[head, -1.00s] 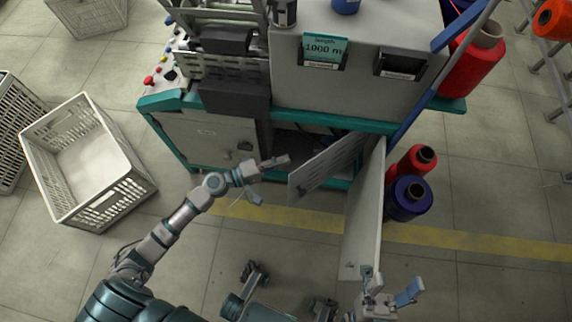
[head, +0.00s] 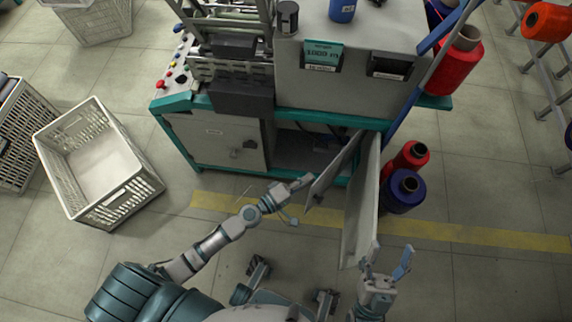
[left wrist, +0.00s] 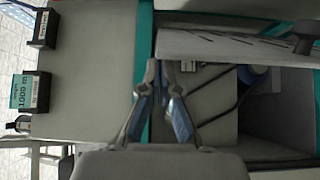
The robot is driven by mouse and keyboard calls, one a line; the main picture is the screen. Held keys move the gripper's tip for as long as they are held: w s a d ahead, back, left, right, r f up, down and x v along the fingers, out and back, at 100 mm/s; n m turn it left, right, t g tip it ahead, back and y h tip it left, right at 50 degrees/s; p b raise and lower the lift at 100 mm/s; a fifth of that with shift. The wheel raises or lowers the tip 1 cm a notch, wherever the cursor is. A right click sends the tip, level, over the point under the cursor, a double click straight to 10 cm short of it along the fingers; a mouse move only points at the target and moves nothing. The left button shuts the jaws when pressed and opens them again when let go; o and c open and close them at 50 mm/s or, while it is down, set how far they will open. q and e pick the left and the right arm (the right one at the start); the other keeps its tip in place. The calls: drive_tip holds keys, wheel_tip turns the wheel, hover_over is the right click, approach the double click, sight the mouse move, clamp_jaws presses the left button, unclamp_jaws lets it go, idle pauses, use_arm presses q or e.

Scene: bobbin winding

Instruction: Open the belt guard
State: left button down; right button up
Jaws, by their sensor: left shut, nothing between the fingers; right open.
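The belt guard seems to be the slotted grey panel (head: 331,174) on the machine's lower front. It stands swung outward at an angle from the compartment. In the left wrist view the slotted panel (left wrist: 225,46) lies across the upper right, with a dark knob (left wrist: 305,34) at its edge. My left gripper (head: 306,181) is shut and empty, close to the panel's free edge on its left side; I cannot tell whether they touch. Its closed fingertips (left wrist: 160,72) show just below the panel. My right gripper (head: 387,250) is open and empty near the plain door's outer end.
A plain pale door (head: 361,210) stands open just right of the slotted panel. Red (head: 412,157) and blue (head: 402,192) spools stand beyond it. The open compartment (head: 300,148) holds dark cables. A white crate (head: 150,190) sits left on the floor.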

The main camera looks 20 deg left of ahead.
use_arm(q)
drive_tip(key=s+d+n+t+y+p, duration=0.1)
drive_tip(key=s+d+n+y, duration=0.1)
drive_tip(key=d, duration=0.5)
drive_tip(key=shift+d+f+n+t+y+p, duration=0.15)
drive_tip(key=shift+d+n+t+y+p, duration=0.2)
drive_tip(key=shift+y, duration=0.55)
use_arm(e)
drive_tip(key=w+a+f+n+g, duration=0.1)
drive_tip(key=w+f+g, duration=0.3)
drive_tip(key=g, duration=0.1)
drive_tip(key=shift+f, duration=0.25)
use_arm(q)
drive_tip(key=shift+a, duration=0.15)
use_arm(e)
drive_tip(key=shift+w, duration=0.1)
